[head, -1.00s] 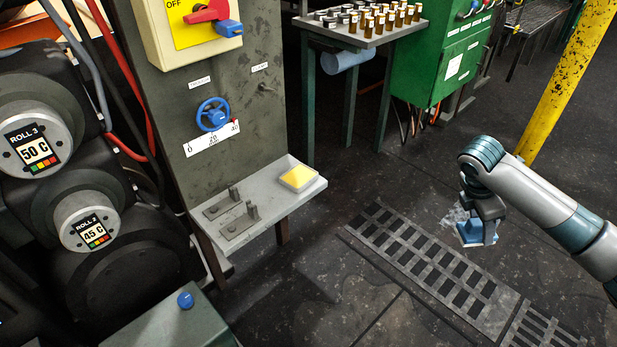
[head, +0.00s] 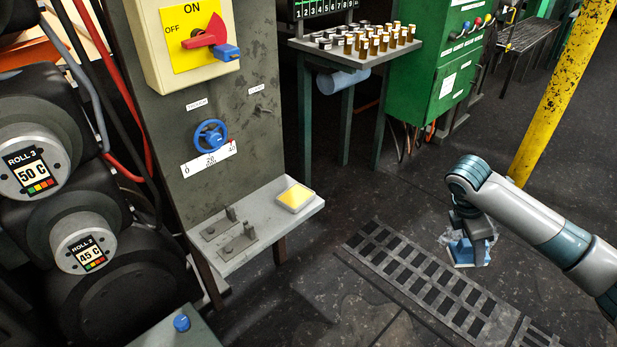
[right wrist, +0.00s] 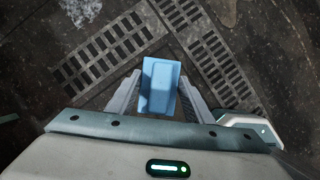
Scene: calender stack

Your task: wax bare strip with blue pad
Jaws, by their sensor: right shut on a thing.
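The blue pad (head: 461,252) is in my right gripper (head: 472,232), out over the floor at the right of the head view. In the right wrist view the blue pad (right wrist: 160,86) sits between the two fingers, and the gripper is shut on it. A shallow pale tray with a yellow face (head: 296,197), perhaps the wax, lies on the grey shelf (head: 268,224), well to the left of my right gripper. I cannot make out a bare strip in either view. My left gripper is not in view.
A grey panel with a red switch (head: 205,38) and blue handwheel (head: 211,134) rises behind the shelf. Dark rolls (head: 85,245) stand at the left. A yellow post (head: 563,90) stands behind my right arm.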

